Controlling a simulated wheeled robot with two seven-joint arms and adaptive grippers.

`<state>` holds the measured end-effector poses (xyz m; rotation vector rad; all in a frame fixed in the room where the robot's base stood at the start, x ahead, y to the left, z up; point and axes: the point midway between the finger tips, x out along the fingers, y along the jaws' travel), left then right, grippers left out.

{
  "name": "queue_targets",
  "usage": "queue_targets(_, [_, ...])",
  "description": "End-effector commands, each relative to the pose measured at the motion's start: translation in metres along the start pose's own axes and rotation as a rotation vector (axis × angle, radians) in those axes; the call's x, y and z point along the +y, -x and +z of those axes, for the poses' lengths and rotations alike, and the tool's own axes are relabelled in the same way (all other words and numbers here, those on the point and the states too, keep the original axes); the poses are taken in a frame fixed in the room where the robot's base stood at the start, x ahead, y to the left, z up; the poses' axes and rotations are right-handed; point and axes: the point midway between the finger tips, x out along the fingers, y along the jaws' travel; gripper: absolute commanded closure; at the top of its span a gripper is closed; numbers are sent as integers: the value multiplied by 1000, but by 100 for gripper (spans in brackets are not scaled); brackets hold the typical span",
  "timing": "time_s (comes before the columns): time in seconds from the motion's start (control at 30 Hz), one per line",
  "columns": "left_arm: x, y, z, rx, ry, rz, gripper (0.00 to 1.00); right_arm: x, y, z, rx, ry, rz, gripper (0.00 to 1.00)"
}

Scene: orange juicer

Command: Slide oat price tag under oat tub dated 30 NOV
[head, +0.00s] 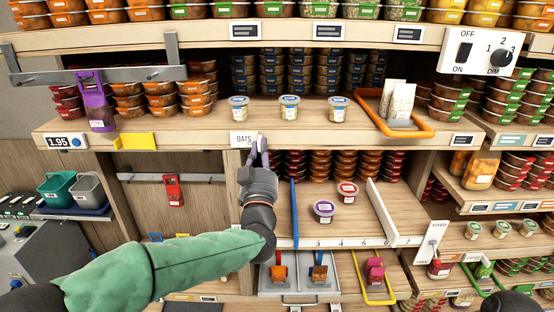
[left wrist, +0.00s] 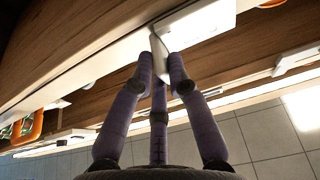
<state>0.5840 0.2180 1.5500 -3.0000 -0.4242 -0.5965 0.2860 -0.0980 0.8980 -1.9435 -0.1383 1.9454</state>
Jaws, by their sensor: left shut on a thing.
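The white price tag reading OATS (head: 242,139) is at the front edge of the middle wooden shelf. My left gripper (head: 260,150) is shut on the tag's right end, just below the shelf edge. In the left wrist view the fingers (left wrist: 163,62) close on a white piece beside the larger white tag face (left wrist: 200,28). Three small tubs with blue lids stand apart on the shelf above: a left tub (head: 238,108), a middle tub (head: 289,107) and a right tub (head: 338,108). Their dates are too small to read. My right gripper is not in view.
Bare shelf board (head: 190,125) lies around the three tubs. Below, a blue divider (head: 295,212) stands on the lower shelf.

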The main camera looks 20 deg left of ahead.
Motion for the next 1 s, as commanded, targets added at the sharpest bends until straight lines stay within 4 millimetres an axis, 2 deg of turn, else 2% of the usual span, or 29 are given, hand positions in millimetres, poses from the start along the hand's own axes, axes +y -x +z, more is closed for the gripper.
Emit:
queue_targets(0.03, [-8, 2, 3, 3, 0, -3, 100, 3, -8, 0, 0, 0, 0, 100])
queue_targets(0.17, [-18, 1, 2, 1, 1, -1, 100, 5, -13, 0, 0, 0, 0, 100])
queue_targets(0.53, [-20, 0, 0, 0, 0, 2, 100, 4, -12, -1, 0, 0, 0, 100])
queue_targets(0.57, [-20, 0, 0, 0, 0, 2, 75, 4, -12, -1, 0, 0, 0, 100])
queue_targets(0.6, [-20, 0, 0, 0, 0, 1, 63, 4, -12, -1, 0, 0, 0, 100])
queue_targets(0.63, [-20, 0, 0, 0, 0, 1, 59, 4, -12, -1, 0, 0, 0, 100])
queue_targets(1.0, [-20, 3, -1, 0, 0, 1, 59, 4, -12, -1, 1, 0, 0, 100])
